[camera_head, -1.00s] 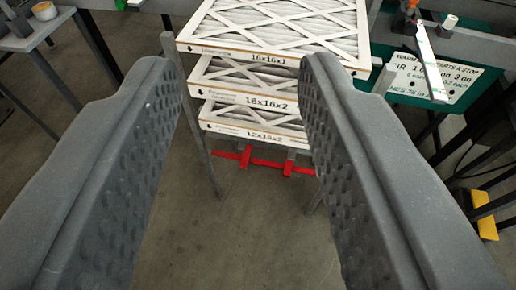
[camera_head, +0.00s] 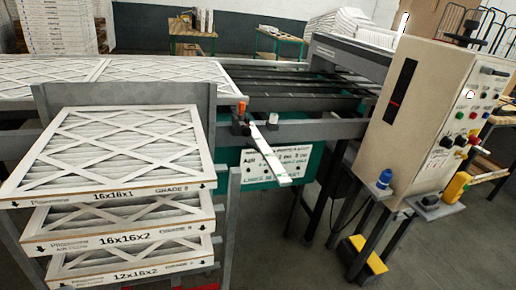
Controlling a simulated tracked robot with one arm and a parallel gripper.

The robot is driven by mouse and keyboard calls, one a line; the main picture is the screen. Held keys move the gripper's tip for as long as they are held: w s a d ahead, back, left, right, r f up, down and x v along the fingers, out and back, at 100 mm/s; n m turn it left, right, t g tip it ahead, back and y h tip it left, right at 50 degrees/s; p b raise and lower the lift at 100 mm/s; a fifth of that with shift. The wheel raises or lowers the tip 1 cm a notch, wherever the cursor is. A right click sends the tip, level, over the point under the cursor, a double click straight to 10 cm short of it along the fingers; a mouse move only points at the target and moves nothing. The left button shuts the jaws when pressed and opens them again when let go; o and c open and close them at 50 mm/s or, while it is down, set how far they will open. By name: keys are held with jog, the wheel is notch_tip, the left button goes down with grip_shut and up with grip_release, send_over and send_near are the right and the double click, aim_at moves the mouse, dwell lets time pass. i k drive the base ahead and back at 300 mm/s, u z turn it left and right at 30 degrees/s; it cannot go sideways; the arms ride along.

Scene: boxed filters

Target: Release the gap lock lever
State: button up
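A pale, flat lever (camera_head: 270,155) is mounted on the front rail of the machine in the middle of the view. It slants down to the right from its pivot, in front of a white sign (camera_head: 290,163) on a green panel. An orange-tipped part (camera_head: 241,108) stands upright at its upper left. I cannot tell for sure that this is the gap lock lever. My gripper is not in view, and nothing touches the lever.
Boxed filters (camera_head: 105,150) are stacked at the left, close to me. A beige control box (camera_head: 425,115) with several buttons stands at the right. A blue knob (camera_head: 385,178) and a yellow part (camera_head: 456,187) are by its base. A yellow pedal (camera_head: 366,254) is on the floor.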

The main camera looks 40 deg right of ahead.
aim_at(487, 70)
jog(key=z, duration=2.1)
